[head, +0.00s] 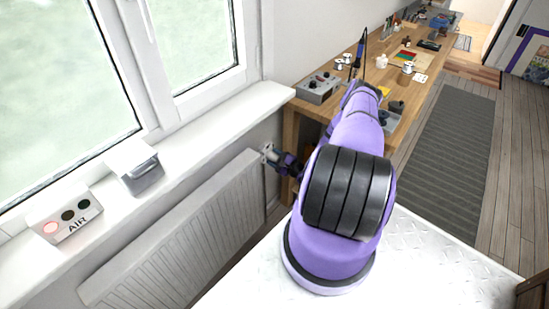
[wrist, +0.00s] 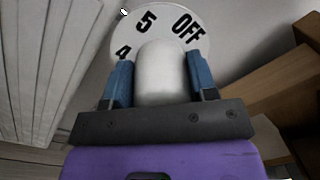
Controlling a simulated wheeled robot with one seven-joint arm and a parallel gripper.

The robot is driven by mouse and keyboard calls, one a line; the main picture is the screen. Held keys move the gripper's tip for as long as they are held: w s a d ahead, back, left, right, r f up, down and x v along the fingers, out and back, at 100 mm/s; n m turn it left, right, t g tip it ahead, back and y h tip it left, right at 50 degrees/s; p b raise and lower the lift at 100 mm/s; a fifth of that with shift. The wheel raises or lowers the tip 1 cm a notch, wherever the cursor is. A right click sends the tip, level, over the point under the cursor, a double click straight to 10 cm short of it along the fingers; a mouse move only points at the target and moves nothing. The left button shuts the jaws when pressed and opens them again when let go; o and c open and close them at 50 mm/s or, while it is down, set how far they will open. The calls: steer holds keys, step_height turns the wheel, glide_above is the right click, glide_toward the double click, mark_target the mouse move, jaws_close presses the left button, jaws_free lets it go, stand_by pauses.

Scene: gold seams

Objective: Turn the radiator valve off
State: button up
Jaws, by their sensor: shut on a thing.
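The radiator valve (wrist: 162,75) is a white knob in front of a round white dial (wrist: 163,22) with black marks 4, 5 and OFF. In the wrist view, 5 is at the upper left of the knob and OFF at the upper right. In the head view my gripper (head: 275,157) is at the right end of the white radiator (head: 190,235), and the valve is mostly hidden there.
The window sill (head: 215,115) runs above the radiator, with an AIR indicator box (head: 72,217) and a grey container (head: 140,172) on it. A wooden workbench (head: 290,128) with several tools stands close right of the gripper. A grey rug (head: 440,150) lies on the floor beyond.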

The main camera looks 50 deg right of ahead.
steer(key=n, duration=0.5)
steer(key=shift+f, duration=0.15)
steer(key=n, duration=0.4)
steer(key=shift+f+n+y, duration=0.1)
steer(key=shift+n+y, duration=0.2)
steer(key=shift+n, duration=0.1)
steer(key=n, duration=0.4)
steer(key=shift+n+g, duration=0.3)
steer(key=shift+f+n, duration=0.1)
steer(key=shift+n, duration=2)
steer(key=shift+s, duration=0.1)
steer(key=o, duration=0.9)
steer(key=shift+d, duration=0.1)
steer(key=s, duration=0.3)
steer(key=s+d, duration=0.1)
steer(key=s, duration=0.6)
steer(key=shift+s+d, duration=0.2)
steer(key=shift+s, duration=0.1)
